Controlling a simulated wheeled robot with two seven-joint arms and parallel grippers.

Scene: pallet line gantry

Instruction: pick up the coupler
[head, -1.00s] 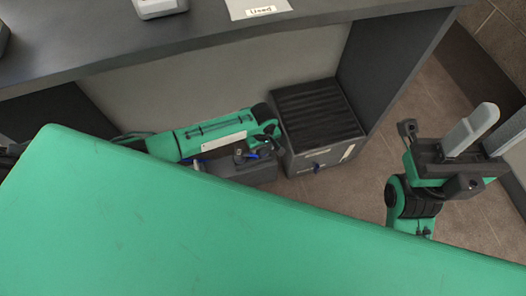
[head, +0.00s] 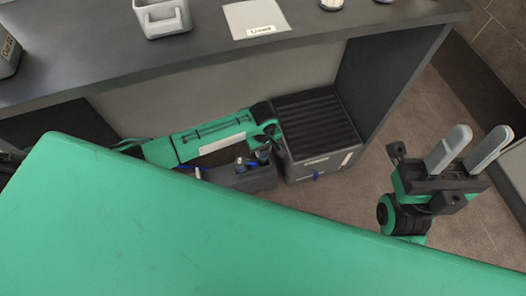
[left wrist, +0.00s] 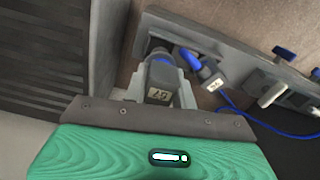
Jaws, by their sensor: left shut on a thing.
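My right gripper (head: 482,134) is open and empty, off to the right above the floor.
A dark ribbed box (head: 312,120) stands right beside my left gripper, under the bench (head: 300,25). On the bench are a light grey bin (head: 163,20), a labelled white sheet (head: 255,20) and small items. The brown floor at right is clear.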

